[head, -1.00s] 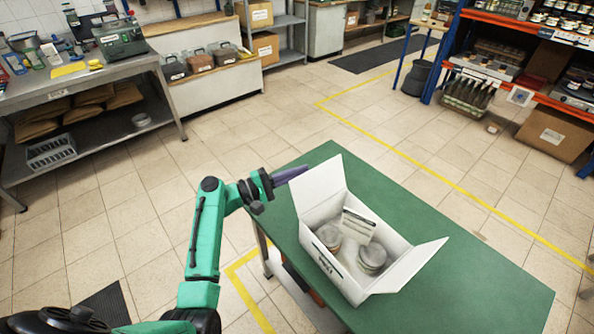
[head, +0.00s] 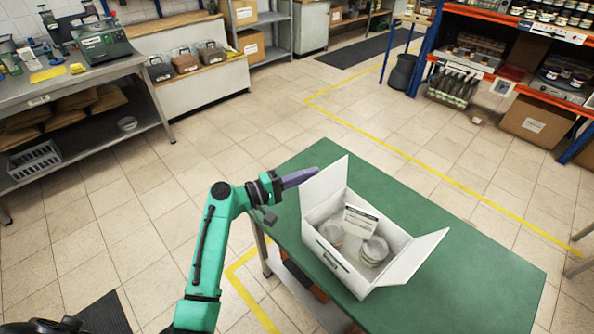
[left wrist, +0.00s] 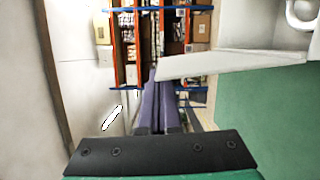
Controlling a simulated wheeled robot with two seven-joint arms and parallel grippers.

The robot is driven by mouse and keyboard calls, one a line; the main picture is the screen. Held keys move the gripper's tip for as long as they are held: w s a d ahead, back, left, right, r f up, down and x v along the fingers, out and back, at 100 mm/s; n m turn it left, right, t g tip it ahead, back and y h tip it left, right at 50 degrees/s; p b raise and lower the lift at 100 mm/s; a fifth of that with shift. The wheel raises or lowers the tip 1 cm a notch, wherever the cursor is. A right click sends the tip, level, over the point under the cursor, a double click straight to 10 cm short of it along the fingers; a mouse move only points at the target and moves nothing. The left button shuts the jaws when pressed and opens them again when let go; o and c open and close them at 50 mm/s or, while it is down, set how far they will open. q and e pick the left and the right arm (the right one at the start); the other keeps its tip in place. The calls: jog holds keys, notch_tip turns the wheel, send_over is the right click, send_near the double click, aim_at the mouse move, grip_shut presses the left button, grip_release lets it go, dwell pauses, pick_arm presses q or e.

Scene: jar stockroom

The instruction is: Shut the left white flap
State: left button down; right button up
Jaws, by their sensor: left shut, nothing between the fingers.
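An open white box (head: 341,272) stands on the green table (head: 450,270). Its left white flap (head: 325,190) stands up and leans outward. In the left wrist view this flap (left wrist: 235,63) reaches in from the right, its end close to my fingertips. My left gripper (head: 314,172) is shut and empty, with its purple fingers at the flap's upper outer edge. I cannot tell whether they touch it. The fingers also show in the left wrist view (left wrist: 153,78). My right gripper is in neither view.
The box's right flap (head: 416,259) is also open, spread outward. Stacked round lidded jars (head: 374,251) and a printed card (head: 360,220) are inside the box. The table is clear right of the box. A steel bench (head: 85,82) and orange shelving (head: 480,70) stand farther off.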

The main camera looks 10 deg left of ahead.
pick_arm(q)
jog(key=s+d+f+m+y, duration=0.1)
jog(key=s+d+f+m, duration=0.1)
jog(key=d+m, duration=0.1)
jog(key=s+d+f+m+y+p, duration=0.1)
jog(key=s+d+f+m+y, duration=0.1)
jog(key=m, duration=0.4)
jog(key=s+d+f+m+y+p, duration=0.1)
jog(key=s+d+f+m, duration=0.1)
jog(key=s+d+m, duration=0.2)
jog(key=shift+s+d+f+m, duration=0.15)
jog(key=shift+d+m, duration=0.1)
jog(key=shift+d, duration=0.4)
jog(key=shift+s+d+f+m, duration=0.15)
jog(key=shift+d+m, duration=0.1)
jog(key=shift+d, duration=0.35)
jog(key=shift+d+f+m+t+y, duration=0.15)
jog(key=shift+f+m+t+y, duration=0.2)
jog(key=shift+f+m, duration=0.2)
jog(key=shift+s+d+f, duration=0.1)
jog(key=shift+s+f, duration=0.05)
jog(key=shift+f, duration=0.65)
